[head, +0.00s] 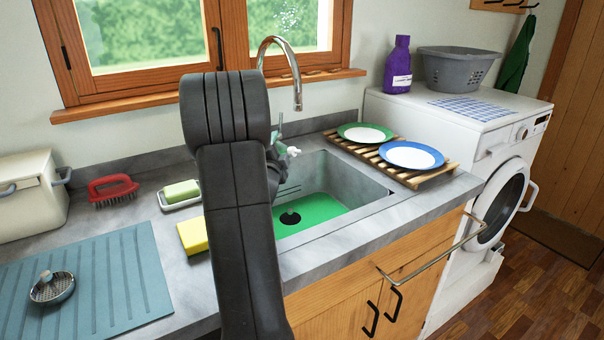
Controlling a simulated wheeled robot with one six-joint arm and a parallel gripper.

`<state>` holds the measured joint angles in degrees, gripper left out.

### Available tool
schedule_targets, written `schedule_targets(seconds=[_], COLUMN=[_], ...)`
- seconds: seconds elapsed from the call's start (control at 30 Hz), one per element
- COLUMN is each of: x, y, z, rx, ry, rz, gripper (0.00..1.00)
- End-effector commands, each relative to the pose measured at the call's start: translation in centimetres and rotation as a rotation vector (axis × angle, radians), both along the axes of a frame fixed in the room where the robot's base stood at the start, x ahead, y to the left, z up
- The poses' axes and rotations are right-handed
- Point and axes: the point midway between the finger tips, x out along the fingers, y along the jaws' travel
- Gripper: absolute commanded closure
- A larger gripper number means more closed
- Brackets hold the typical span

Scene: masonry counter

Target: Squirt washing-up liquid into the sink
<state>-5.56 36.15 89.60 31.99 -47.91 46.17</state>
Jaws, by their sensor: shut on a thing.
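The sink (362,182) is set in the grey counter. Its floor is bright green around a black drain (290,218); I cannot tell if this green is liquid or a mat. My gripper (275,160) is over the sink's left side, mostly hidden behind my arm. It is shut on what appears to be the washing-up liquid bottle (292,151), of which only a small white end shows. The bottle's body and the fingertips are hidden. I cannot make out any stream of liquid.
The curved tap (298,92) rises behind my gripper. A yellow sponge (192,236), soap dish (181,194) and red brush (112,190) lie left of the sink. A wooden rack (432,176) with two plates stands right. A purple bottle (397,65) is on the washing machine (400,108).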

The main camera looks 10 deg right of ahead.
Motion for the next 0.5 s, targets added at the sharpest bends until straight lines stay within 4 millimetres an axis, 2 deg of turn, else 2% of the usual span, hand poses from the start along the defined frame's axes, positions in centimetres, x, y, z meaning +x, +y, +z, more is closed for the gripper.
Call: schedule_targets(seconds=[0.03,0.2,0.5], x=[0.01,-0.01,-0.23], y=[-0.03,-0.03,-0.36], z=[1.09,0.15,0.78], rx=[-0.022,-0.047,-0.141], ry=[0.02,0.034,0.109], rz=[-0.001,-0.001,-0.004], gripper=[0.68,0.68,0.68])
